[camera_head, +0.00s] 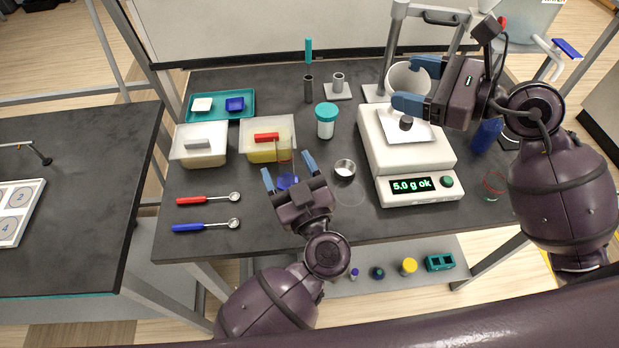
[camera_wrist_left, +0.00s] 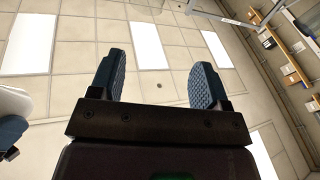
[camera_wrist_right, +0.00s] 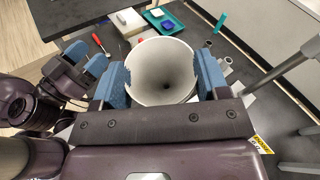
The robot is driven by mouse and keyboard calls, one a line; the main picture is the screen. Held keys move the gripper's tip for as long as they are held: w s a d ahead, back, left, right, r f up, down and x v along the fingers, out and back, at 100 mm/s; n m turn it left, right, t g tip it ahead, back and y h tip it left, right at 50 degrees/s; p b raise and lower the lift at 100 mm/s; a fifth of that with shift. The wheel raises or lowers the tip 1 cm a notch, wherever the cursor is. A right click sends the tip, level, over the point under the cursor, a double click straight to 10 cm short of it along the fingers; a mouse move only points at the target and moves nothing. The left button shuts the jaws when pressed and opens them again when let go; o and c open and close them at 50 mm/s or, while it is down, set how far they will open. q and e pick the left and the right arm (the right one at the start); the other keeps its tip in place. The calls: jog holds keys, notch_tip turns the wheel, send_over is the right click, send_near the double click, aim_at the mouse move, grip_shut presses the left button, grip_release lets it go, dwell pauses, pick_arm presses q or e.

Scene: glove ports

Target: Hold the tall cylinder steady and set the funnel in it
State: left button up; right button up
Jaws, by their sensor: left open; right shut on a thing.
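The white funnel (camera_head: 408,79) is held up over the balance at the right, its wide mouth facing up. My right gripper (camera_head: 411,86) is shut on it, and the right wrist view shows the funnel (camera_wrist_right: 161,72) between the two blue fingers. A tall clear cylinder (camera_head: 284,154) with a blue base (camera_head: 287,182) stands at the table's middle; its see-through wall is hard to make out. My left gripper (camera_head: 288,170) is open in front of the cylinder, its fingers appearing either side of it. The left wrist view shows only ceiling between the fingers (camera_wrist_left: 157,80).
The balance (camera_head: 418,190) reads "5.0 g ok". Two tubs (camera_head: 200,153), a teal tray (camera_head: 220,115) and two spoons (camera_head: 208,199) fill the left side.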

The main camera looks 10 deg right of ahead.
aim_at(287, 144)
pick_arm(q)
jog(key=shift+m+g, duration=0.7)
jog(key=shift+g, duration=0.2)
jog(key=w, duration=0.3)
jog(key=w+f, duration=0.1)
jog(key=w, duration=0.6)
jog(key=shift+a+f, duration=0.35)
jog(key=c, duration=0.9)
jog(key=o, duration=0.9)
jog(key=v, duration=1.2)
